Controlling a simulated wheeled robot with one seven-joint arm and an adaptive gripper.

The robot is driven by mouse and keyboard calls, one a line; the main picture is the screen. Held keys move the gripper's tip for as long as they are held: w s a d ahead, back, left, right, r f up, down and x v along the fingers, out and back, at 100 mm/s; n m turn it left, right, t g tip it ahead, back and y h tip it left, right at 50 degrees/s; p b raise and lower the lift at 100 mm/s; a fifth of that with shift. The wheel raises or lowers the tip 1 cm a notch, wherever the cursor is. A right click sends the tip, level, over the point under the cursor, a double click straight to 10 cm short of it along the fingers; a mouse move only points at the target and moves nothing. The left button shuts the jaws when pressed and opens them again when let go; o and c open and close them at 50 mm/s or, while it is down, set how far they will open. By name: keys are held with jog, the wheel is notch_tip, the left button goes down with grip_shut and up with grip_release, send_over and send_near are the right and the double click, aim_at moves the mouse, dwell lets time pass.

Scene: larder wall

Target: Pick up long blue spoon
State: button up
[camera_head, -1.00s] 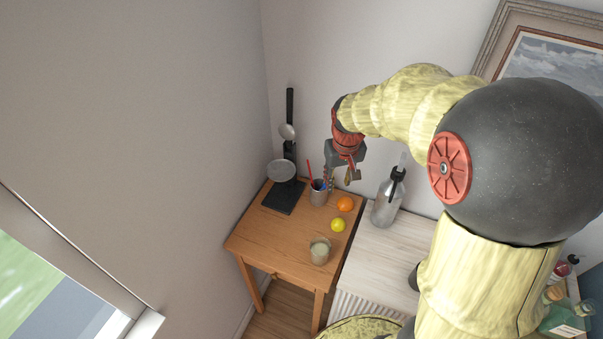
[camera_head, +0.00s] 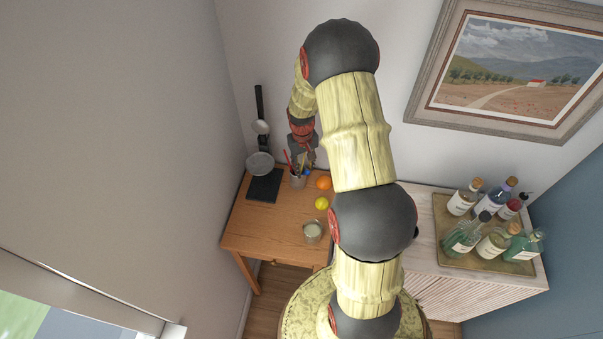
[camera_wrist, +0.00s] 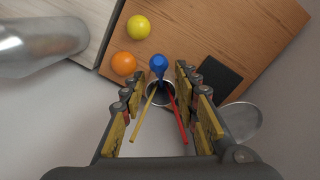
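The blue spoon (camera_wrist: 158,64) stands in a small cup (camera_wrist: 161,98) with its rounded blue end up, in the wrist view. A yellow stick (camera_wrist: 143,120) and a red stick (camera_wrist: 178,118) lean out of the same cup. In the head view the cup (camera_head: 298,181) is on the wooden table. My gripper (camera_wrist: 158,74) is open, with one finger on each side of the cup's contents. The spoon's head shows between the fingertips; I see no finger touching it. In the head view my gripper (camera_head: 304,158) is just above the cup, its fingers hard to make out.
An orange (camera_head: 323,183) and a yellow lemon (camera_head: 322,203) lie near the cup. A glass (camera_head: 313,231) stands at the front of the wooden table (camera_head: 262,232). A metal bottle (camera_wrist: 40,45) shows in the wrist view.

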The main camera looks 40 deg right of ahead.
notch_tip(320, 180, down, 4)
jog(key=shift+d+f+p, duration=0.15)
jog(key=shift+p, duration=0.35)
jog(key=shift+c, duration=0.5)
grip_shut()
